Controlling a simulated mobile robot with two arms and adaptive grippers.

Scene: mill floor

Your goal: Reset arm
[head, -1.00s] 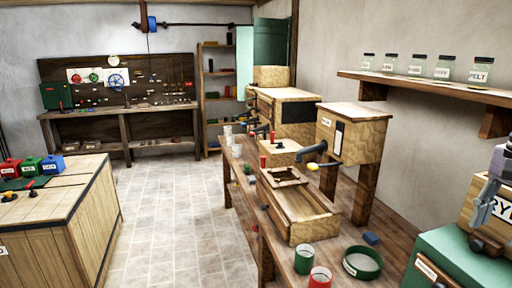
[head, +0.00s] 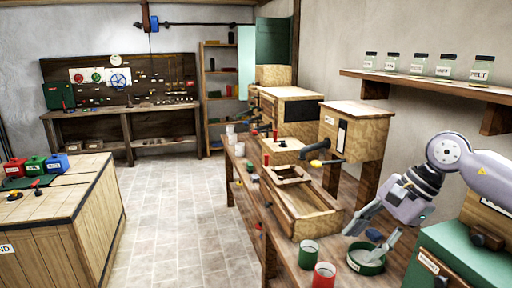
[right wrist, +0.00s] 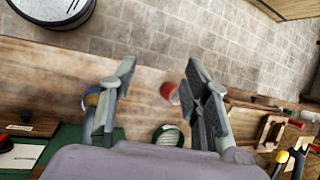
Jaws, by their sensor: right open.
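My right gripper (head: 368,238) comes in from the right in the head view, its fingers pointing down over the workbench by the green round dish (head: 366,259). Its fingers partly cover the dish. In the right wrist view the two fingers of the right gripper (right wrist: 158,100) stand wide apart with nothing held between them. A red cup (right wrist: 170,93) and a green round container (right wrist: 167,135) show beyond the gap. My left gripper is in neither view.
A green cup (head: 308,254) and a red cup (head: 323,276) stand on the bench beside a wooden trough (head: 300,215). A green box (head: 455,262) is below my right arm. A shelf with several jars (head: 443,66) is above. Tiled floor lies open left of the bench.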

